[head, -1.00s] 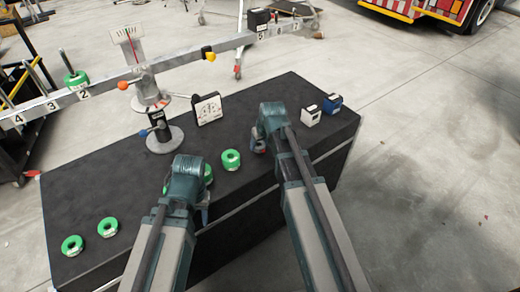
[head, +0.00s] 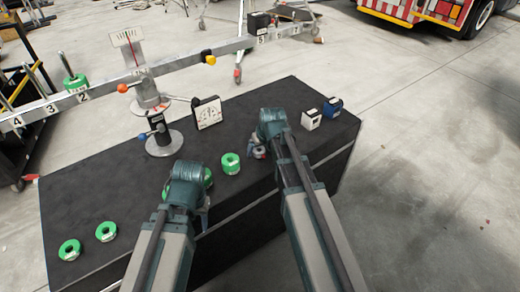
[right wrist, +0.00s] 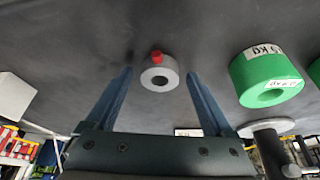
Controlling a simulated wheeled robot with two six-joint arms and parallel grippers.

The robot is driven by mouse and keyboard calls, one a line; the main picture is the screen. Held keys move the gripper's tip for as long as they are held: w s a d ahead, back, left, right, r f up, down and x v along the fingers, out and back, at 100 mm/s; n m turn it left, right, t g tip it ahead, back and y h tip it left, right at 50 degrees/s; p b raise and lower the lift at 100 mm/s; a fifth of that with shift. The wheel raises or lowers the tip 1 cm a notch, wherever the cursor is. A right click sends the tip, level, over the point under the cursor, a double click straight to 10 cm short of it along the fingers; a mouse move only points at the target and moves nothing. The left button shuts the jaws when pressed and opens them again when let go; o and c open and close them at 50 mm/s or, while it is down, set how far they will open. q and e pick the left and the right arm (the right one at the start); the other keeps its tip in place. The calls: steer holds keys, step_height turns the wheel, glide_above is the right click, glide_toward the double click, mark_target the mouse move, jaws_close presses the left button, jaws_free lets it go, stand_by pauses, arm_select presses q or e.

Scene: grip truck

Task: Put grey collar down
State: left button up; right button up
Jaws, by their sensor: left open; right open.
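The grey collar (right wrist: 160,78), a small ring with a red knob, rests on the black table top in the right wrist view. It lies between and just beyond the tips of my right gripper (right wrist: 160,73), whose two blue fingers are spread apart with a gap on each side of it. In the head view the collar (head: 260,152) shows as a small grey shape beside my right wrist, which hides most of the right gripper (head: 256,149). My left gripper (head: 203,207) is low at the table's front side, mostly hidden by its own wrist, with nothing visible in it.
A green weight (head: 231,163) stands close left of the collar; another is partly behind my left wrist. Two more green weights (head: 106,231) lie at the front left. The balance beam's stand (head: 163,140), a dial box (head: 207,112) and white and blue blocks (head: 311,119) stand farther back.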

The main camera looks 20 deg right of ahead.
steer(key=a+p+v, duration=0.1)
steer(key=p+v, duration=1)
steer(key=v, duration=0.1)
steer(key=s+a+n+g+h, duration=0.1)
steer(key=s+a+g, duration=0.1)
steer(key=s+a, duration=0.4)
steer(key=s+a+f+n+g+h, duration=0.1)
steer(key=s+a+g, duration=0.1)
steer(key=s+a, duration=0.5)
steer(key=s, duration=0.5)
steer(key=shift+s+a+f+g, duration=0.15)
steer(key=shift+s+g, duration=0.15)
steer(key=shift+g, duration=0.1)
step_height(320, 180, up, 9)
steer(key=p, duration=0.9)
steer(key=shift+f, duration=0.1)
